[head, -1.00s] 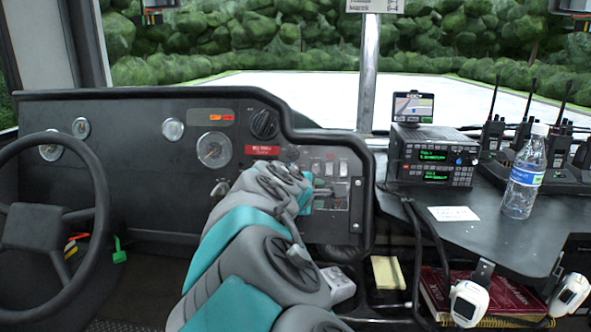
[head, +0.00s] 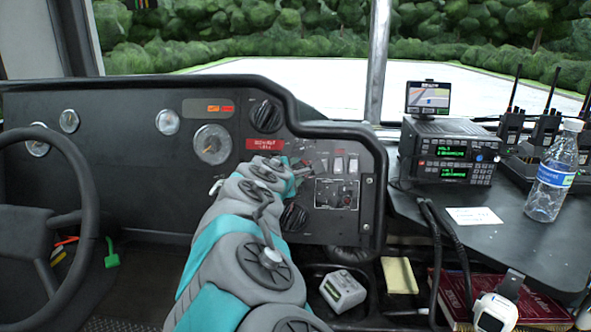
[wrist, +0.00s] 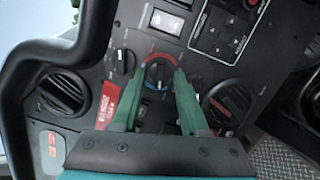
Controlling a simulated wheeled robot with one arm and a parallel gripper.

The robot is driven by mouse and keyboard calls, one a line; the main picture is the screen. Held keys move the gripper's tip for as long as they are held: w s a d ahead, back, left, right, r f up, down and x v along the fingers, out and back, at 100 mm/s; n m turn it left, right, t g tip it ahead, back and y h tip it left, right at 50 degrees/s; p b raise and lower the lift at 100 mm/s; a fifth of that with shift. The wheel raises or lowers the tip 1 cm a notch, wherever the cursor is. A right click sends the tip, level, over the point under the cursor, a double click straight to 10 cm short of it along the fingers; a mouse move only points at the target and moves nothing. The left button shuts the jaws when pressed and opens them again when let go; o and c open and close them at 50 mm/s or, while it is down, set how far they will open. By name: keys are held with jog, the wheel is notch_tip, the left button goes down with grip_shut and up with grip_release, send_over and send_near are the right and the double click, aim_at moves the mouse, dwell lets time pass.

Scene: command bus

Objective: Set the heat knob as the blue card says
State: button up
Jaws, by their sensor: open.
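The heat knob (wrist: 158,75), dark with a red and blue arc around it, is on the dashboard panel in the wrist view. My gripper (wrist: 154,66) is open, with one green finger on each side of the knob. I cannot tell whether the fingers touch it, and its exact setting is too small to read. In the head view my arm reaches to the panel and hides the knob and most of my gripper. I see no card that is clearly blue; a white card (head: 473,216) lies on the right desk.
Another dark knob (wrist: 122,60) and a red label (wrist: 107,100) are close to my left finger. Round vents (wrist: 65,92) flank the knob, the right one (wrist: 232,100) near my right finger. A radio (head: 450,152) and a bottle (head: 552,172) stand on the desk.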

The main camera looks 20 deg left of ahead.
grip_shut()
dwell(0.3)
dwell(0.3)
